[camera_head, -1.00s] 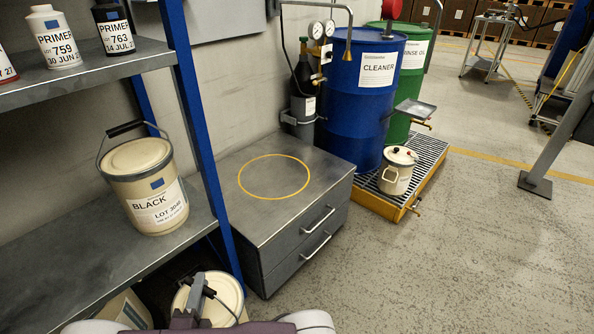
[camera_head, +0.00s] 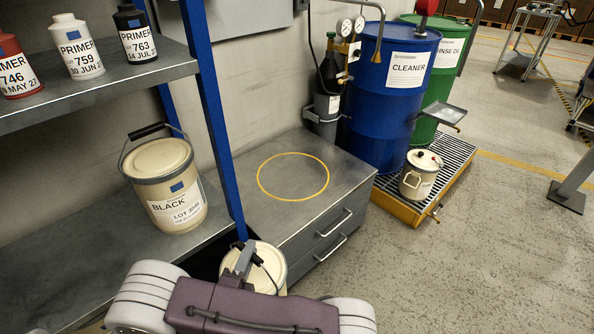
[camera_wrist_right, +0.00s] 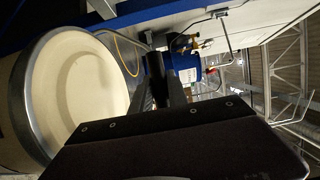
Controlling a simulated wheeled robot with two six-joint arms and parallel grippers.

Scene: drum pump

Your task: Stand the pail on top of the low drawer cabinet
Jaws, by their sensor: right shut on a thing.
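A cream pail (camera_head: 270,262) with a pale lid is at the lower middle of the head view, in front of the low drawer cabinet's near left corner. My right gripper (camera_head: 243,258) is shut on its handle above the lid. My forearm hides much of the pail, and I cannot tell its height above the floor. In the right wrist view the lid (camera_wrist_right: 85,85) fills the left side, beside the gripper fingers (camera_wrist_right: 165,82). The low grey drawer cabinet (camera_head: 340,170) has a bare top with a yellow ring (camera_head: 328,180). My left gripper is not in view.
A blue shelf post (camera_head: 212,120) stands left of the cabinet. Another pail, marked BLACK (camera_head: 175,205), sits on the shelf. Blue (camera_head: 385,120) and green drums and a small can (camera_head: 420,170) stand on a grated yellow pallet to the right. Floor at right is open.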

